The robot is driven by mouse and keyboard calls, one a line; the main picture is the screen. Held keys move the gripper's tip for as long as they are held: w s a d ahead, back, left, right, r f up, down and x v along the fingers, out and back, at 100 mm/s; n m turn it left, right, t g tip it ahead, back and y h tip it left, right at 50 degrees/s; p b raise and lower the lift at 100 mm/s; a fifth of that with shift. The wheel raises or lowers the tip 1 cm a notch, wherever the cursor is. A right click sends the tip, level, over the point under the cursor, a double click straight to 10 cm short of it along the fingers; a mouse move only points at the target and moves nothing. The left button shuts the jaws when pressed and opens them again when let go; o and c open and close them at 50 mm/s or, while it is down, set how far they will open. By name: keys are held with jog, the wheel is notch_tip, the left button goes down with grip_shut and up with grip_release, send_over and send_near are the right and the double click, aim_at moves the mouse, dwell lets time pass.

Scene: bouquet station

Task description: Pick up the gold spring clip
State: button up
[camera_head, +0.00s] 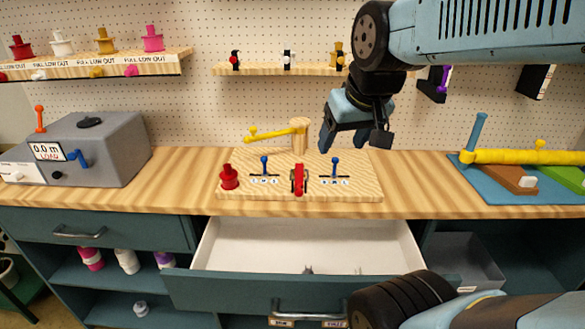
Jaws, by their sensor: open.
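A small gold piece (338,54) with a dark part sits at the right end of the middle wall shelf, just left of my arm. It looks like the gold spring clip, but it is too small to be certain. A similar red-and-black piece (235,60) and a white-and-black piece (287,60) stand to its left on the same shelf. My gripper (353,141) is open and empty. It points down above the back right of the wooden board on the counter, lower in the picture than the gold piece and slightly right of it.
The wooden board (240,188) carries a yellow lever (275,132), a red spool and small blue levers. An open white drawer (310,240) juts out below the counter. A grey machine (100,150) stands left; a blue-based fixture (490,185) with a yellow bar stands right.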

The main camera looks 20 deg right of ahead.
jog(key=shift+n+g, duration=0.4)
jog(key=shift+g, duration=0.1)
jog(key=w+f, duration=0.5)
jog(key=w, duration=0.2)
jog(key=w+f, duration=0.5)
jog(key=w, duration=0.3)
jog(key=w+f, duration=0.6)
jog(key=w, duration=0.1)
jog(key=shift+w, duration=0.4)
jog(key=shift+w+x, duration=0.2)
jog(key=shift+x, duration=2.55)
jog(key=shift+r, duration=0.1)
jog(key=shift+c, duration=0.2)
jog(key=c, duration=1.2)
